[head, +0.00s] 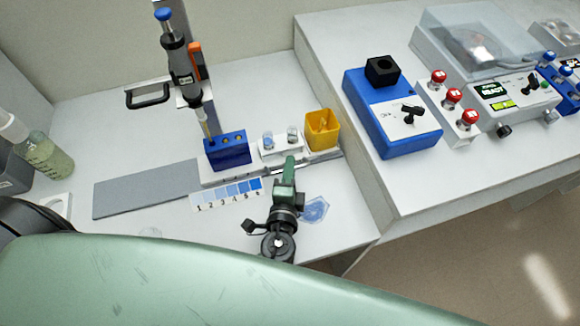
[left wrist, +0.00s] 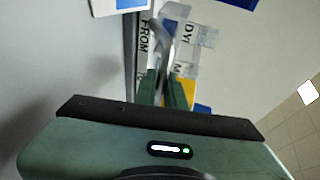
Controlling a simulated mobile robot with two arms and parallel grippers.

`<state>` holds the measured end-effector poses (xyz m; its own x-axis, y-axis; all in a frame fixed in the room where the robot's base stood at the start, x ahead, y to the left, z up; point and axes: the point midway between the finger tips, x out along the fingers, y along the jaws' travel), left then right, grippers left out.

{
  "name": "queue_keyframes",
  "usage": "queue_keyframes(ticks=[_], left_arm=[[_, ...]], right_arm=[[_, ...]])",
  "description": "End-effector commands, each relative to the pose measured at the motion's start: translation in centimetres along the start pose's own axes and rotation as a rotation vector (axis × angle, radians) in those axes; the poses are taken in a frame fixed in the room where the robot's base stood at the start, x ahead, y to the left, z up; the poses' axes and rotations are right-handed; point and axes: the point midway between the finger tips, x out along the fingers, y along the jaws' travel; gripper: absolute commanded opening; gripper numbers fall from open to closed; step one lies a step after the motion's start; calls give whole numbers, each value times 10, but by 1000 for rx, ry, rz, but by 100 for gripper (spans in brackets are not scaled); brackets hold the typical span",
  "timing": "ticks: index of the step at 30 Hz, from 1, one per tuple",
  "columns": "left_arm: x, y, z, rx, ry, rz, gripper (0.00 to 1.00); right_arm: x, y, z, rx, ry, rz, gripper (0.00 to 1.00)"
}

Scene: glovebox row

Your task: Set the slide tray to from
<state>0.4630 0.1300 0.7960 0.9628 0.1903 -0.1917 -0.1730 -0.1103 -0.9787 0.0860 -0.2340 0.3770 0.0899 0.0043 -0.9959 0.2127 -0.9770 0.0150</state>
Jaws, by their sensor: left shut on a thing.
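The slide tray (head: 222,178) appears to be the pale strip along the rail, carrying a blue rack (head: 228,150), a white block with small vials (head: 279,146) and a yellow bin (head: 322,130). My left gripper (head: 289,163) reaches its front edge near the right end. In the left wrist view, the fingers (left wrist: 162,90) are shut on a curved grey handle (left wrist: 164,42), beside a label reading "FROM" (left wrist: 145,42). The fingers hide part of the handle. The tray's exact stop position cannot be told. My right gripper is out of view.
A grey plate (head: 145,188) lies left of the rack. A numbered blue strip (head: 228,194) lies in front. A pipette (head: 182,75) hangs on a stand above the rack. A blue device (head: 392,115) stands on the higher right bench, whose side wall bounds the lower bench.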

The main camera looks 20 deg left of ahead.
Motion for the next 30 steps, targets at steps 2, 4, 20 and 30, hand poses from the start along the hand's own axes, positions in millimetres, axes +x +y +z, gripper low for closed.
queue_keyframes(ticks=[2,4,20,30], left_arm=[[-1,2,1,1,1,3,0],[-4,3,8,1,-1,3,0],[-50,6,121,2,0,6,0],[-52,3,124,-2,2,5,0]], right_arm=[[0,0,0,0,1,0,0],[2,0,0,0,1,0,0],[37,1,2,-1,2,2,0],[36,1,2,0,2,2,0]])
